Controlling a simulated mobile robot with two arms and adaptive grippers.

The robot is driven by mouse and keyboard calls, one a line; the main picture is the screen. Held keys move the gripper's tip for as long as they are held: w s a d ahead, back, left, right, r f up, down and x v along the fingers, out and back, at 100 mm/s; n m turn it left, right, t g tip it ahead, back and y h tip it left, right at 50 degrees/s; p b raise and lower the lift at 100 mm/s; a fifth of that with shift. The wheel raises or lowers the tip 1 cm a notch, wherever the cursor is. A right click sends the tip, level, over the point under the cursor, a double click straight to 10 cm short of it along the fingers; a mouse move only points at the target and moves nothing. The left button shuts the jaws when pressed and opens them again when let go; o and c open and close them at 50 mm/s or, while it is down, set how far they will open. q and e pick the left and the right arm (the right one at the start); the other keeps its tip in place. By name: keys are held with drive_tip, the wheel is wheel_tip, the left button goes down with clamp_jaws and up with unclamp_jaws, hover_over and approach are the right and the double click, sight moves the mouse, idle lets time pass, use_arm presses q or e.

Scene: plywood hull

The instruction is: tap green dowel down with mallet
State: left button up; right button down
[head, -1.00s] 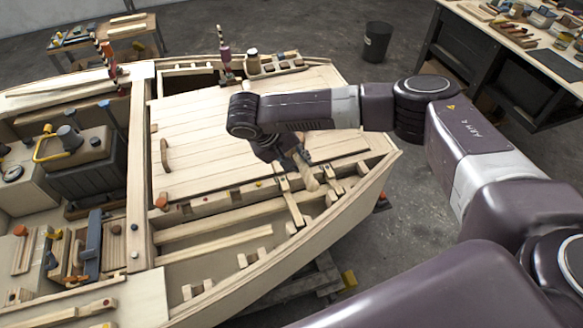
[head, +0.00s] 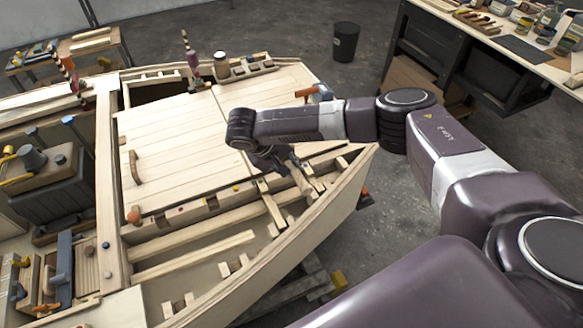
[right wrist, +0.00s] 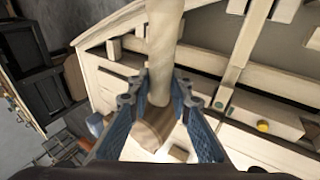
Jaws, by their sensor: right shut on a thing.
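My right gripper (head: 283,163) is over the near right part of the boat hull, above the slatted edge of the deck. In the right wrist view its blue-padded fingers (right wrist: 163,105) are shut around a pale wooden piece that looks like the mallet (right wrist: 165,45), a rounded length with a darker wooden part between the fingers. In the head view the mallet (head: 301,181) shows only as a small pale piece below the gripper. A yellow peg top (right wrist: 263,126) sits in a beam beside it. I cannot make out the green dowel with certainty. My left gripper is not in view.
The plywood deck (head: 180,140) lies left of the gripper. Small coloured pegs, one red (head: 180,209), line the beam at its near edge. A workbench (head: 480,50) is at the right.

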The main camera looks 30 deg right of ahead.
drive_tip(key=shift+f, duration=0.1)
idle(0.3)
drive_tip(key=shift+p, duration=0.6)
wheel_tip(320, 180, down, 6)
drive_tip(key=b, duration=0.2)
drive_tip(key=shift+s+r+b, duration=0.1)
drive_tip(key=shift+r+b, duration=0.15)
drive_tip(key=shift+b, duration=0.1)
drive_tip(key=shift+r+p, duration=0.5)
drive_tip(key=shift+r, duration=0.15)
wheel_tip(320, 180, up, 5)
drive_tip(key=p, duration=0.5)
drive_tip(key=shift+f, duration=0.3)
drive_tip(key=shift+f, duration=0.1)
